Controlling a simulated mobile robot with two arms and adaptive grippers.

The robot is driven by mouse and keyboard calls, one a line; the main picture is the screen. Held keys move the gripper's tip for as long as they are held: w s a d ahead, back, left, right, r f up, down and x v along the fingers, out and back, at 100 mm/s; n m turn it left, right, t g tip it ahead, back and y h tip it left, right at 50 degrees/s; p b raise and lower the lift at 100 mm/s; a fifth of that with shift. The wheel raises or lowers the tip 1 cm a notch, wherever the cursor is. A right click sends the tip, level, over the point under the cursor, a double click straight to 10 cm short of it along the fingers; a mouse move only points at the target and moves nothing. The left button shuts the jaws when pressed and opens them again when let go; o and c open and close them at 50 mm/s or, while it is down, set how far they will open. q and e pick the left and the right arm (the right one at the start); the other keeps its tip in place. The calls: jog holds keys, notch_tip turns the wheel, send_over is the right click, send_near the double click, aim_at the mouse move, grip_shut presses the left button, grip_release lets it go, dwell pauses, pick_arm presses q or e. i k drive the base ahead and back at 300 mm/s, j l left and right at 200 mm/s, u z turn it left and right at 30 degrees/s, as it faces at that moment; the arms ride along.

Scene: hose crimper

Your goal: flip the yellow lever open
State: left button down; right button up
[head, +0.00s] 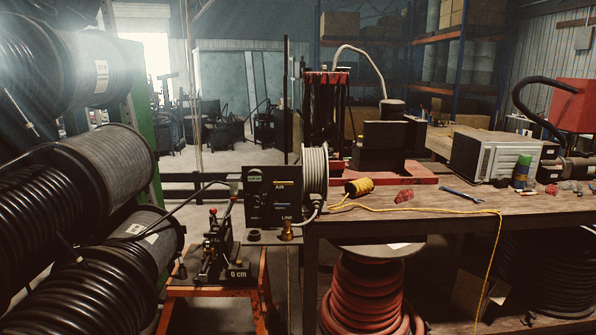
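A dark control panel (258,203) stands upright left of the workbench, with white "AIR" and "LINE" lettering. A small yellow bar (285,181), which looks like the yellow lever, lies about level across the panel's upper right, just above "AIR". Neither of my grippers is in the head view.
The workbench (420,213) holds a yellow roll (359,187) with a trailing cord, red machinery and a metal box (495,158). A coiled hose (315,168) adjoins the panel's right side. An orange stand (214,291) is below; large hose reels (75,200) fill the left.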

aim_at(274, 181)
jog(key=i+l+u, duration=0.1)
jog(key=i+l, duration=0.5)
jog(key=i, duration=0.2)
jog(key=i+l, duration=0.7)
jog(key=i+j+u, duration=0.05)
